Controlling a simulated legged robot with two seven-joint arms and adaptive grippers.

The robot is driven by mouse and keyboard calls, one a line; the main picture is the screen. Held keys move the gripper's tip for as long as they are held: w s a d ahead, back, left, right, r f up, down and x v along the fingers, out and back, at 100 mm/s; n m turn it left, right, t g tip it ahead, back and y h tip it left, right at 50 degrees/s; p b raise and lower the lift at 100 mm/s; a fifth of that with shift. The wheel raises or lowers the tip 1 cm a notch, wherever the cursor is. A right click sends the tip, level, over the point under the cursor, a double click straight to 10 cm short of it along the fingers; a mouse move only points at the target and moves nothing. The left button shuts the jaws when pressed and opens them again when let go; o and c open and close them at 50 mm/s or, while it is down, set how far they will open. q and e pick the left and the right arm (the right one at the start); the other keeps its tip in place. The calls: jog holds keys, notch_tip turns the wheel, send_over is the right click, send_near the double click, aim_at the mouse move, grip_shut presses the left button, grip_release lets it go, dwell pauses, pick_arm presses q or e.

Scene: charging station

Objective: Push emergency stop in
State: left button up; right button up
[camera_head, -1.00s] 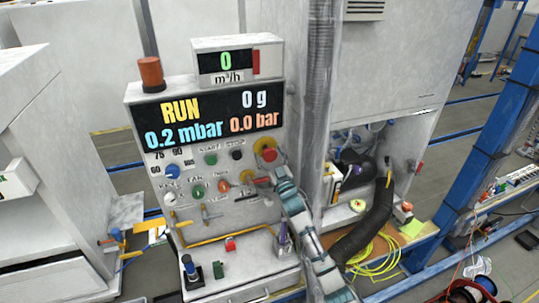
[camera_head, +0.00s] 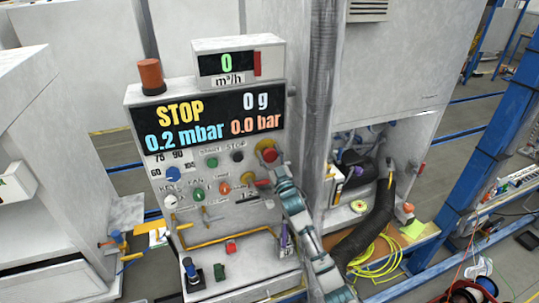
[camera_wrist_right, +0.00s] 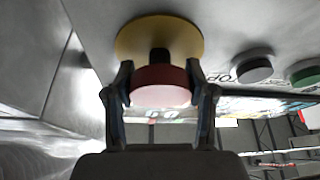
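The emergency stop is a red round button on a yellow disc (camera_head: 266,144), at the right side of the panel of a grey machine (camera_head: 135,110). In the right wrist view its red cap (camera_wrist_right: 163,86) sits between my right gripper's fingers (camera_wrist_right: 160,85), one on each side and apparently touching its edges. A short black stem shows between cap and disc. My right gripper (camera_head: 268,180) reaches up from the lower right in the head view. The machine's display (camera_head: 182,112) reads STOP. My left gripper is not in view.
Other buttons and knobs sit left of the emergency stop, including a black button (camera_head: 237,156), a green button (camera_head: 212,162) and a blue knob (camera_head: 173,174). A grey vertical hose (camera_head: 320,110) runs close right of the panel. A bench with yellow cable (camera_head: 375,258) stands at right.

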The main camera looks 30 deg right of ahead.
jog(key=o, duration=0.4)
jog(key=shift+c, duration=0.2)
jog(key=v, duration=1.2)
jog(key=shift+w+f, duration=0.1)
jog(key=shift+f, duration=0.05)
